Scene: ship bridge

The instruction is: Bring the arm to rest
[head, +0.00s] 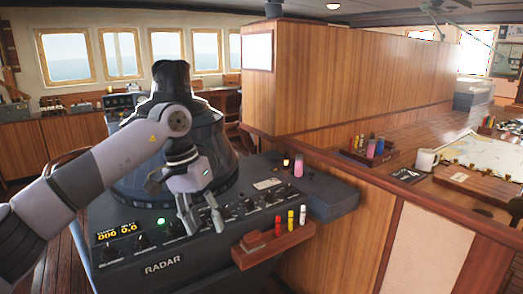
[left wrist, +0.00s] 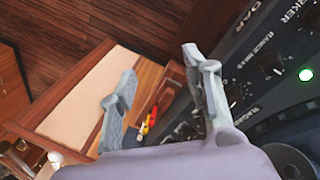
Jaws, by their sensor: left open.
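My left arm (head: 95,170) comes in from the left in the head view and reaches over the radar console (head: 190,262). My left gripper (head: 201,222) points down, open and empty, in front of the row of knobs on the console. In the left wrist view the two fingers of the left gripper (left wrist: 165,95) stand wide apart with nothing held between them. Beyond them are the small wooden holder and its red, yellow and white pieces. My right gripper is in neither view.
A wooden holder (head: 250,257) with red, yellow and white pieces (head: 290,219) juts from the console's right front. A green light (head: 161,221) glows on the panel. A wooden partition (head: 340,80) stands behind. On the right is a chart table with a mug (head: 425,161) and a chart (head: 488,158).

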